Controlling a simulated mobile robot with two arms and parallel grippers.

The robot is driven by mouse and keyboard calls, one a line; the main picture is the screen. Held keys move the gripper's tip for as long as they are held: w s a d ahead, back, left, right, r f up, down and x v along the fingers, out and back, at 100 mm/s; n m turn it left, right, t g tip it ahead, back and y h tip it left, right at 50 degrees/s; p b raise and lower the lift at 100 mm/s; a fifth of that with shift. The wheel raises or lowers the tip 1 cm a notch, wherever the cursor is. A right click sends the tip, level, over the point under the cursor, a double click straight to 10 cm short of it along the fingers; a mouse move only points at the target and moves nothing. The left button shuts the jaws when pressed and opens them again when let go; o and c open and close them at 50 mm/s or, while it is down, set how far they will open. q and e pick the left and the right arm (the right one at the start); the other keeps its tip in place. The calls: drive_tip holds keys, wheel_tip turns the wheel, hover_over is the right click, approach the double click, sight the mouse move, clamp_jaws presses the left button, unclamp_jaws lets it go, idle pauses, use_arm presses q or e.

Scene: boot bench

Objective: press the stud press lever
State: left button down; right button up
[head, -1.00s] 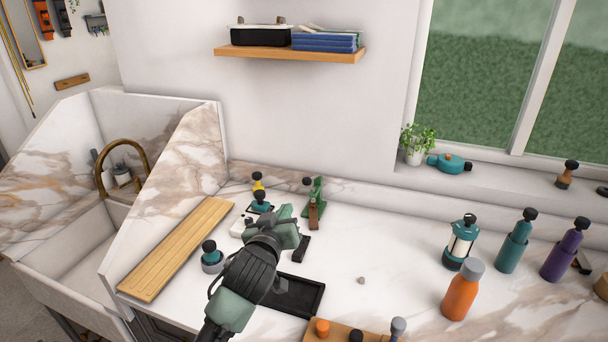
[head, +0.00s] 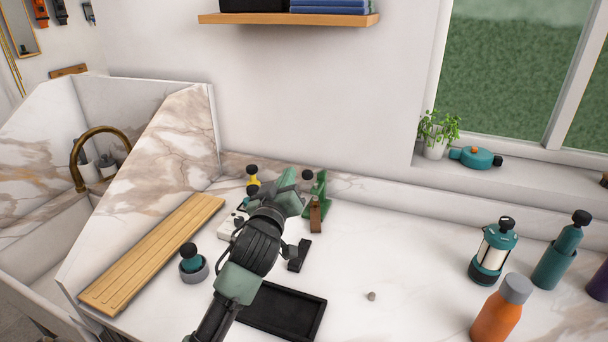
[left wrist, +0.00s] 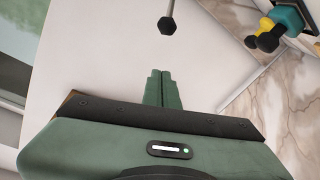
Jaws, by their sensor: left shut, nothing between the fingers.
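The green stud press (head: 319,187) stands on the bench near the back wall. Its lever ends in a black knob (head: 307,175), just right of my left gripper in the head view. In the left wrist view the lever's black knob (left wrist: 166,24) sits on a thin metal rod, beyond my fingertips with a visible gap. My left gripper (left wrist: 159,75) is shut and empty, its two green fingers together. In the head view my left gripper (head: 289,179) covers part of the bench beside the press. My right gripper is not in view.
A black tray (head: 283,311), a wooden board (head: 155,255) and a teal-topped tool in a grey cup (head: 193,265) surround my arm. A yellow-and-black tool (head: 253,178) stands left of the gripper. An orange bottle (head: 497,318) and lantern (head: 494,250) are at right.

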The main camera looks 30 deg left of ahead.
use_arm(q)
drive_tip(key=r+p+x, duration=0.1)
drive_tip(key=p+x, duration=0.2)
drive_tip(key=x, duration=0.7)
drive_tip(key=f, duration=0.1)
drive_tip(key=d+f, duration=0.1)
drive_tip(key=s+d+f+p, duration=0.1)
drive_tip(key=f, duration=0.1)
drive_tip(key=shift+d, duration=0.15)
drive_tip(key=shift+f, duration=0.15)
